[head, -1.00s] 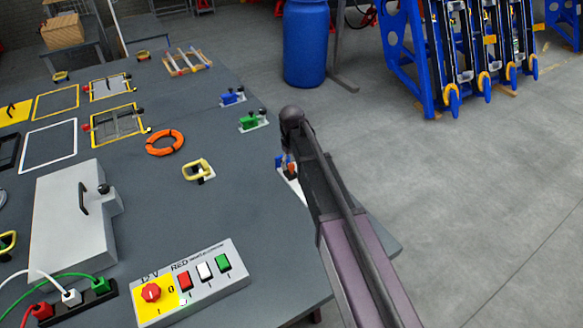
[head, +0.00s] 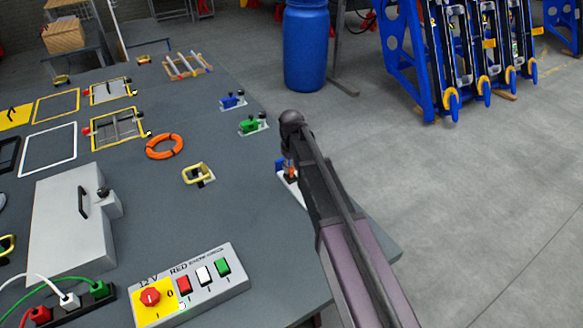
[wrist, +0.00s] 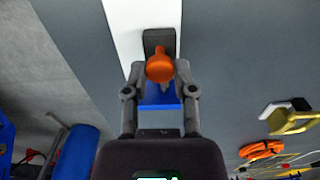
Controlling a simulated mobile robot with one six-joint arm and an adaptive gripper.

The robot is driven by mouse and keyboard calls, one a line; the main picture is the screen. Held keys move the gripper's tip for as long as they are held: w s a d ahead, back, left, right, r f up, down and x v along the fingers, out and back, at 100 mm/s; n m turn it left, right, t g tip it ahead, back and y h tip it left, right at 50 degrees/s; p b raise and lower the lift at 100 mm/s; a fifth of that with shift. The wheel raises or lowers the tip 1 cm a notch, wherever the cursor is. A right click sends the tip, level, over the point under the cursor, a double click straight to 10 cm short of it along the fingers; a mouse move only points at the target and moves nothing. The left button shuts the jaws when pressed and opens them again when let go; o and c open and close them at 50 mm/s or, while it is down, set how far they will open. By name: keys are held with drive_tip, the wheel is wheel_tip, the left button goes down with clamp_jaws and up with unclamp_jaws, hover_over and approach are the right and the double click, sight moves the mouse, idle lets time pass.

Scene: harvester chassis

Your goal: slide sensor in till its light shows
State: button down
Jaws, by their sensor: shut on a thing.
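The orange sensor (wrist: 160,68) is between the fingertips of my gripper (wrist: 161,75) in the wrist view, and the fingers are shut on it. Its far end meets a dark block (wrist: 158,40) on a white plate (wrist: 125,22); I cannot tell how deep it sits. A blue block (wrist: 160,96) shows under the fingers. In the head view the orange sensor (head: 291,172) and the white plate (head: 290,190) show beside my arm at the table's right edge. My arm hides most of the spot. I can make out no lit light.
Green (head: 252,124) and blue (head: 232,100) fixtures, a yellow handle (head: 198,172) and an orange ring (head: 164,146) lie left of my arm. A switch box (head: 205,290) stands near the front. A blue barrel (head: 306,50) stands beyond the table.

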sight(291, 169)
drive_tip(key=shift+c, duration=2.1)
unclamp_jaws()
drive_tip(key=shift+s, duration=0.1)
wheel_tip(291, 169, up, 14)
drive_tip(key=p, duration=1.4)
drive_tip(key=shift+f, duration=0.15)
drive_tip(key=shift+d, duration=0.1)
